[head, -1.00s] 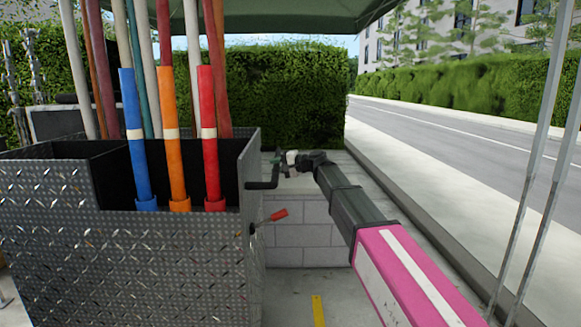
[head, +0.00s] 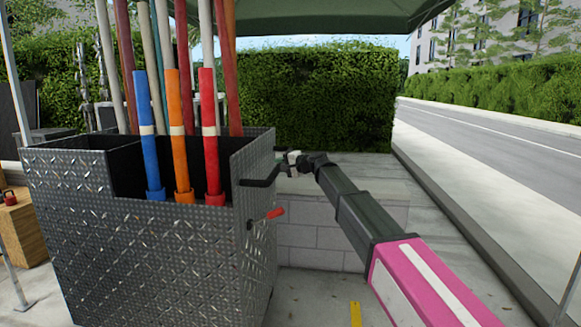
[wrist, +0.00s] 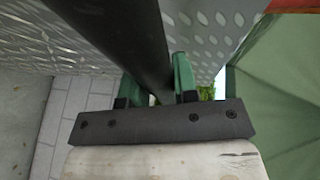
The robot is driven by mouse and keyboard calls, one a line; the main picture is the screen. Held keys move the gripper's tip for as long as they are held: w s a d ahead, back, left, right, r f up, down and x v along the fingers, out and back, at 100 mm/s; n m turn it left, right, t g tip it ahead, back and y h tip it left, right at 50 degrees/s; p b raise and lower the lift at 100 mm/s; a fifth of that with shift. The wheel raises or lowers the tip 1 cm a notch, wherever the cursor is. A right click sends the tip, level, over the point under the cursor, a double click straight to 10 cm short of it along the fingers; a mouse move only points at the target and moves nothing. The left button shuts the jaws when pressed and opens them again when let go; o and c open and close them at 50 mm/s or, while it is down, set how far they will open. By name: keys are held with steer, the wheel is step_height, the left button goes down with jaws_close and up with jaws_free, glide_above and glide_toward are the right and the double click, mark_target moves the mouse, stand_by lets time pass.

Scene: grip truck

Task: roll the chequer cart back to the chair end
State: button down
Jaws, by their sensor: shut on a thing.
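The chequer cart (head: 150,255) is a grey tread-plate box on the left of the head view, with a blue, an orange and a red tube standing at its front and several long poles behind. A black handle (head: 258,182) sticks out from its right side; in the wrist view the handle is a thick dark bar (wrist: 118,30). My gripper (head: 282,165) is at this handle, and its green fingers (wrist: 166,78) lie on either side of the bar, shut on it.
A red-tipped lever (head: 272,215) sticks out below the handle. A low pale block wall (head: 345,225) stands just behind and right of the cart. A wooden crate (head: 22,235) is at far left. A yellow strip (head: 355,313) lies on open concrete in front.

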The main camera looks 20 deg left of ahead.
steer(key=shift+s+a, duration=0.25)
steer(key=shift+a, duration=0.65)
steer(key=c, duration=0.9)
jaws_free()
steer(key=shift+a, duration=0.15)
steer(key=v, duration=1)
steer(key=shift+d, duration=0.4)
steer(key=shift+d, duration=0.1)
